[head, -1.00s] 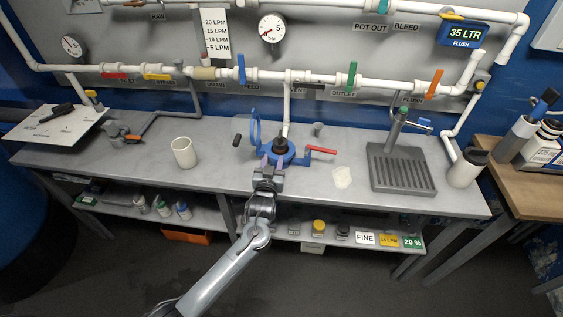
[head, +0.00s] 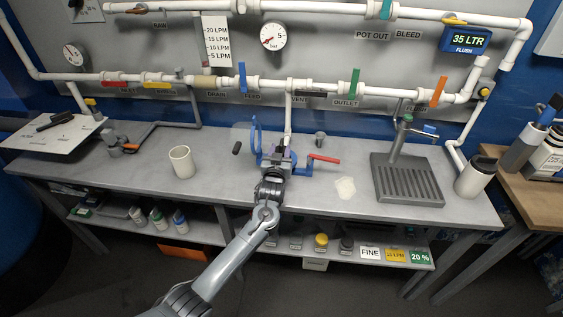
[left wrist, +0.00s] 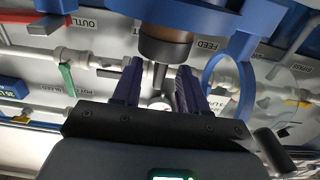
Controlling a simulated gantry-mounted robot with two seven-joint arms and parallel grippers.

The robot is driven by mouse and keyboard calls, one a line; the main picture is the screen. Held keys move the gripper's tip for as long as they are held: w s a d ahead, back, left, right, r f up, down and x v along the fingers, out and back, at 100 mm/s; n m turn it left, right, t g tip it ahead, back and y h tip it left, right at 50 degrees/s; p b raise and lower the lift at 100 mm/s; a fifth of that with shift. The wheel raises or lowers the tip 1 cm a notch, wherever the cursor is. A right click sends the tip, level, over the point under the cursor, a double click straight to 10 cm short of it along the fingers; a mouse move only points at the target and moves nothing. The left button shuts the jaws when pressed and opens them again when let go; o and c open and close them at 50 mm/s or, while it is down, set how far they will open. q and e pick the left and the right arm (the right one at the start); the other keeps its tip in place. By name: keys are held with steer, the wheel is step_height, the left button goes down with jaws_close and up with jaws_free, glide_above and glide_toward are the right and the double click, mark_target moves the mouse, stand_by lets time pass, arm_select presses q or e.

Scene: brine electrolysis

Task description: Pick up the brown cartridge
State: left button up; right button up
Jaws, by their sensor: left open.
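My left gripper (head: 277,157) is at the blue holder (head: 293,165) on the bench and largely covers its middle. In the left wrist view its two purple fingers (left wrist: 157,75) are apart with nothing clamped between them. A brown cylinder with a dark band (left wrist: 166,48), seemingly the brown cartridge, shows just beyond the fingertips, beside the blue bracket (left wrist: 235,40). A thin grey stem shows below it, between the fingers. In the head view the cartridge is hidden behind the gripper. My right gripper is not in view.
A blue ring (head: 254,135) stands left of the gripper, and a red lever (head: 323,158) sticks out to the right. A white cup (head: 182,161) and a grey drain tray (head: 408,180) stand farther off. Pipes with coloured valve handles run along the wall behind.

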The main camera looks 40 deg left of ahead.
arm_select(q)
steer(key=x, duration=0.3)
steer(key=shift+w+b, duration=0.15)
steer(key=shift+b, duration=0.2)
steer(key=shift+c, duration=0.3)
jaws_close()
steer(key=shift+r, duration=0.1)
stand_by(0.8)
